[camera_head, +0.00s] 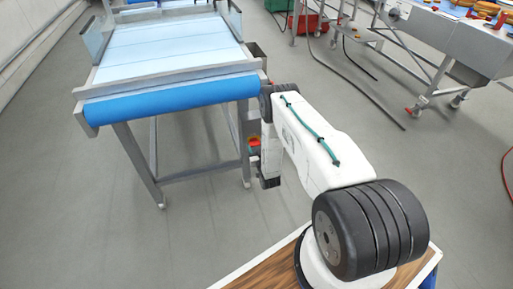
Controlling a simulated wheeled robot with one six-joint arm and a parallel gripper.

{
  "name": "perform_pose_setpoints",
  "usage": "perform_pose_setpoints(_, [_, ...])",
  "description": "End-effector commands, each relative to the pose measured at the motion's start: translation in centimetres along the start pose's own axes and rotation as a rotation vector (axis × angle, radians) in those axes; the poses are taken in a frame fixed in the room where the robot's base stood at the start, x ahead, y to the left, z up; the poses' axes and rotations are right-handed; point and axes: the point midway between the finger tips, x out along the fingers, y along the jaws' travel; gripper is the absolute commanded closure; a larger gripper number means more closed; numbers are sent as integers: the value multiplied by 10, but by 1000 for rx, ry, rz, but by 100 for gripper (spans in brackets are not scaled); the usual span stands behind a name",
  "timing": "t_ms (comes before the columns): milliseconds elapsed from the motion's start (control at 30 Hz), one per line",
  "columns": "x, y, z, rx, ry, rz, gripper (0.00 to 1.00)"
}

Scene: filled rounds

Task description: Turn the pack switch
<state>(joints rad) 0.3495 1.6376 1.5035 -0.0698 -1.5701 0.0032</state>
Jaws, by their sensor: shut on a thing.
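A small red switch with a bit of yellow (254,142) shows on the right front leg of the conveyor, just left of my white forearm. I take it for the pack switch. My arm reaches out from the lower right and bends down at its elbow beside the conveyor corner. My gripper (268,182) is at the dark lower end of the arm, close to the switch. It is shut on the switch, but its fingers and the contact are mostly hidden by my wrist and forearm. I cannot tell which way the switch is turned.
The conveyor (165,70) with a blue front roller stands at the left, close to my arm. A steel table (450,40) on wheels and a red crate (308,22) stand at the back right. Dark cables lie on the floor.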

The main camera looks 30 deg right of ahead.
Motion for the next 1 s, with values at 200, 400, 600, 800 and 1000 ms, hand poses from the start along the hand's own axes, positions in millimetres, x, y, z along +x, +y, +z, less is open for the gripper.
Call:
perform_pose_setpoints(200, [0,1,0,14,1,2,72])
perform_pose_setpoints(400, [0,1,0,13,1,2,72])
perform_pose_setpoints(600, [0,1,0,13,1,1,27])
perform_pose_setpoints(800, [-1,0,0,12,0,0,27])
perform_pose_setpoints(1000, [-22,0,1,13,-2,1,27])
